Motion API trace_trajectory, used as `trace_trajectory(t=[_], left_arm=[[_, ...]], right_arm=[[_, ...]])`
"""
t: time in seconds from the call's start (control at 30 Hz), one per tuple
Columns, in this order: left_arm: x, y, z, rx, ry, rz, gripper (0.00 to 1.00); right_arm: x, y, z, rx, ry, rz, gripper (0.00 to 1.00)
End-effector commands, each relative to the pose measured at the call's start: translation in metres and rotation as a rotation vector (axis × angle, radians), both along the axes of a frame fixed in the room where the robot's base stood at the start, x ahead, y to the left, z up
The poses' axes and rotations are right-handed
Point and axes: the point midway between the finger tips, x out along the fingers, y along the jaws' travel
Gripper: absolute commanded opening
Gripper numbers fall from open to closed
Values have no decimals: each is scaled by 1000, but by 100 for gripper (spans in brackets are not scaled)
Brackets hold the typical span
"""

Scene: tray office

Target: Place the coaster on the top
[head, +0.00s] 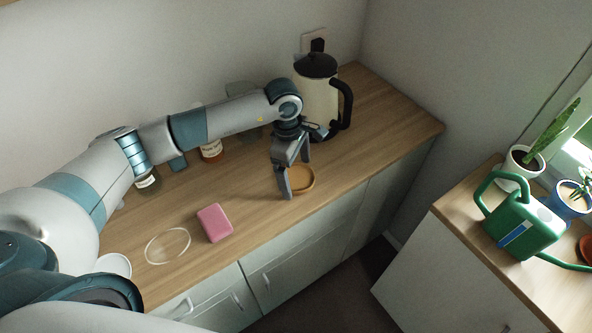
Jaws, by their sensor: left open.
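A round wooden coaster (300,180) lies flat on the wooden counter top (345,160) in front of the kettle. My left gripper (297,180) reaches down at the coaster with its jaws open. One finger stands at the coaster's left edge, and the other is partly hidden behind the wrist. I cannot tell whether the fingers touch the coaster. My right gripper does not show.
A cream kettle (318,100) with a black lid and handle stands close behind my gripper. A pink block (214,222), a pale ring outline (167,246) and a white round dish (115,265) are on the counter to the left. Bottles (211,150) stand behind my arm. A green watering can (520,225) is on the right cabinet.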

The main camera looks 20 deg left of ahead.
Motion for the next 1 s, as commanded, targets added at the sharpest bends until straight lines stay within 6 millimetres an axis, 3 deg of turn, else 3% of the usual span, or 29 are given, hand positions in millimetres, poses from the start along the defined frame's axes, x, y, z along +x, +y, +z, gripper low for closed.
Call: trace_trajectory(t=[0.23,0.37,1.0], left_arm=[[0,0,4,0,0,0,94],[1,1,12,-1,-3,-1,94],[2,13,112,0,-2,0,94]], right_arm=[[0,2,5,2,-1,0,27],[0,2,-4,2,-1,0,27],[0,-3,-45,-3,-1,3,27]])
